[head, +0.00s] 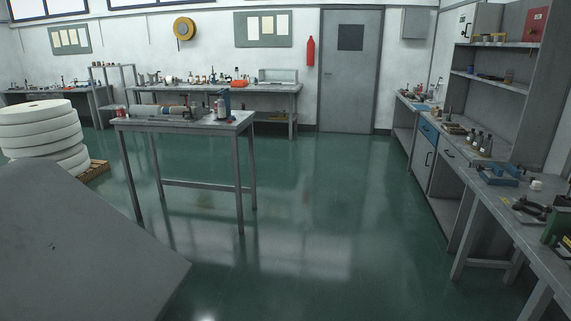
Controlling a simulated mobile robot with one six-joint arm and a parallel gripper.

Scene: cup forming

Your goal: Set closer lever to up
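I cannot make out the closer lever in the head view. Objects on the benches are too small to tell whether any of them is a lever. My gripper is not in view.
A grey table (182,123) with small items stands mid-left on green floor (300,220). White rolls (42,135) sit on a pallet at the left. Benches line the back (270,88) and right (500,203). A grey sloped surface (80,250) fills the lower left. The centre floor is clear.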

